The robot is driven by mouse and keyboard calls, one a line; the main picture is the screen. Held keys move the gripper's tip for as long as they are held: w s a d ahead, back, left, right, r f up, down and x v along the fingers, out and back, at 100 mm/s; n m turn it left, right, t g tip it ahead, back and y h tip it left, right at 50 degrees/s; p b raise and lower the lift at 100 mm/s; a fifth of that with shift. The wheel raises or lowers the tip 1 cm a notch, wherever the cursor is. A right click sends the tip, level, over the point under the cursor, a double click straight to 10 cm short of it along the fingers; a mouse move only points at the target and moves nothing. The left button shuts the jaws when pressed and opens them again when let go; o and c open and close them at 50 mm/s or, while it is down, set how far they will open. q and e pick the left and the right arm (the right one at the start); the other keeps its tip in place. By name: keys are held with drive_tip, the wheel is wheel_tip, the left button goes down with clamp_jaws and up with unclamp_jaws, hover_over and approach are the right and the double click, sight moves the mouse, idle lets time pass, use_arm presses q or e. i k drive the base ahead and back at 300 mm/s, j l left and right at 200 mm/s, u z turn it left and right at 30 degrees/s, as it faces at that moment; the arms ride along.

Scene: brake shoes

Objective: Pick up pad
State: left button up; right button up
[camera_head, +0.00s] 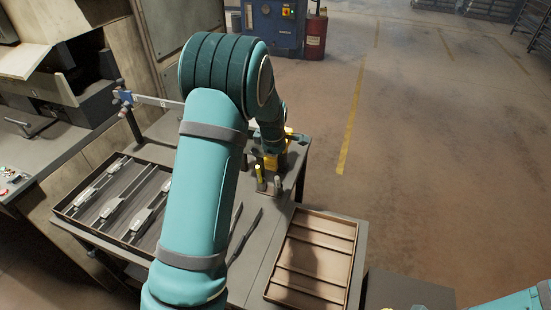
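Several light grey metal parts, likely the pads (149,215), lie in the divided tray (60,212) on the left of the table. My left arm (207,190) rises through the middle of the view and bends down at the far side of the table. Its wrist end is near a yellow object (271,162), and its fingers cannot be made out, so I cannot tell whether it holds anything. The arm hides the middle of the table and the area right of the tray. Part of my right arm (520,301) shows at the lower right corner; its gripper is out of view.
An empty brown slotted tray (318,240) stands at the table's right. Two dark slim tools (244,235) lie left of it. Short upright pins (260,173) stand near the yellow object. A machine (60,75) is at the left; the floor (440,170) at right is open.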

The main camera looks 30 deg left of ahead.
sight(85, 195)
drive_tip(key=k, duration=1)
